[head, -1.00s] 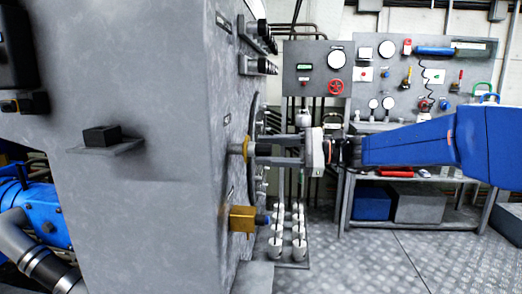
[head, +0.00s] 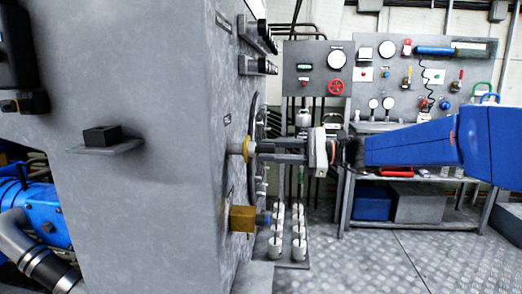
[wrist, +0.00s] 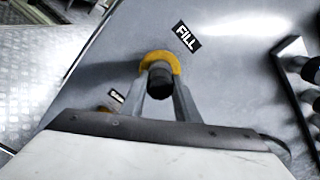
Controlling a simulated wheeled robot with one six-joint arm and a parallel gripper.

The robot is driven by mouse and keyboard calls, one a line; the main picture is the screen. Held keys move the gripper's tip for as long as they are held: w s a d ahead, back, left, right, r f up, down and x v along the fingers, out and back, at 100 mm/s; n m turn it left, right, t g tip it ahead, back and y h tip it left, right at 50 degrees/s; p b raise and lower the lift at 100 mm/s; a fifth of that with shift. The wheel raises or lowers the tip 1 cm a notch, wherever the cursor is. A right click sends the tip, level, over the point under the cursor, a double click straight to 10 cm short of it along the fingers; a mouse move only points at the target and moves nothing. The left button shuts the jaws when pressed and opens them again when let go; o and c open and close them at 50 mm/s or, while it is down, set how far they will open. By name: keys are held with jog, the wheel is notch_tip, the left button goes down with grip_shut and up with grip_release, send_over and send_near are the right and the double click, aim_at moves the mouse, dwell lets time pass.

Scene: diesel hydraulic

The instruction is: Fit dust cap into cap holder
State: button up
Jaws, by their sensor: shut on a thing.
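My gripper (head: 268,150) reaches in from the right toward the side panel of the grey cabinet. Its fingers are shut on a dark round piece, the dust cap, which also shows between the fingertips (wrist: 160,90) in the wrist view as a dark cap (wrist: 160,75). Directly ahead of the cap a yellow ring (wrist: 159,57) sits on the panel beside a FILL label; the ring also shows in the head view (head: 247,149). The cap's front end is at the ring; I cannot tell how deep it sits. Which fitting is the cap holder is not clear.
A brass block (head: 242,218) with a blue tip sticks out of the panel below. Black fittings (head: 262,66) stick out above. White cylinders (head: 276,245) stand on the floor behind. A workbench (head: 400,178) and gauge boards are at the back.

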jog(key=shift+s+d, duration=0.1)
jog(key=shift+d, duration=1.35)
jog(key=shift+d, duration=1.95)
